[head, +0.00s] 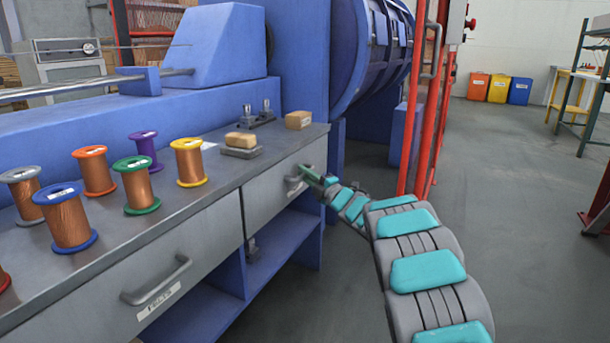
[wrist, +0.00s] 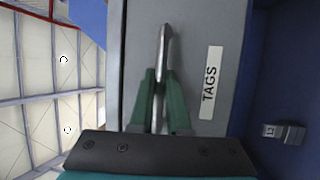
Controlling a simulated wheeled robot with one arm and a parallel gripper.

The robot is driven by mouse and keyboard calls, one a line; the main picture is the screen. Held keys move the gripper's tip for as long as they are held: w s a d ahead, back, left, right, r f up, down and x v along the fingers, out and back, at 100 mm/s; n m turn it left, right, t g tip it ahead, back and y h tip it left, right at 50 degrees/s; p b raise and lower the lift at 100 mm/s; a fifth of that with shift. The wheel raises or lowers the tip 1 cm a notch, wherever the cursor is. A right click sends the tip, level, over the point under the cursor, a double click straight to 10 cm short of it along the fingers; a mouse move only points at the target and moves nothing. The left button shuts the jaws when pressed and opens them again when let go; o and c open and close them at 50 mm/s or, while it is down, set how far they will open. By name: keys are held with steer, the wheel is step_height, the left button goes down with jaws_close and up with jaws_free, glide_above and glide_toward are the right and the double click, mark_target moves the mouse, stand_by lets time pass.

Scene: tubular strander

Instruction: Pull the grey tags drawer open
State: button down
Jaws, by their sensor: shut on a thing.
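The grey tags drawer (head: 262,197) is the far right drawer under the workbench top. In the wrist view its grey front (wrist: 200,40) fills the middle, with a white label reading TAGS (wrist: 210,83). Its metal bar handle (wrist: 165,50) stands between my green fingers. My gripper (wrist: 160,90) is shut on this handle. In the head view my gripper (head: 305,172) meets the drawer front at the handle, and my arm partly hides the spot. The drawer front looks about flush with the bench; I cannot tell whether there is a small gap.
A second grey drawer (head: 150,285) with a bar handle is nearer on the left. Several wire spools (head: 140,185) and small tan blocks (head: 298,120) stand on the bench top (head: 215,205). Red posts (head: 425,110) rise behind my arm. Grey floor (head: 530,200) is clear at right.

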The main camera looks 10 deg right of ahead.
steer(key=shift+d, duration=0.1)
stand_by(0.7)
steer(key=s+d+b, duration=0.1)
steer(key=s+d, duration=1.2)
steer(key=d, duration=0.5)
steer(key=c, duration=1.2)
jaws_free()
steer(key=shift+o, duration=0.2)
steer(key=shift+s, duration=0.1)
steer(key=v, duration=0.7)
steer(key=shift+s, duration=0.3)
steer(key=shift+d, duration=0.15)
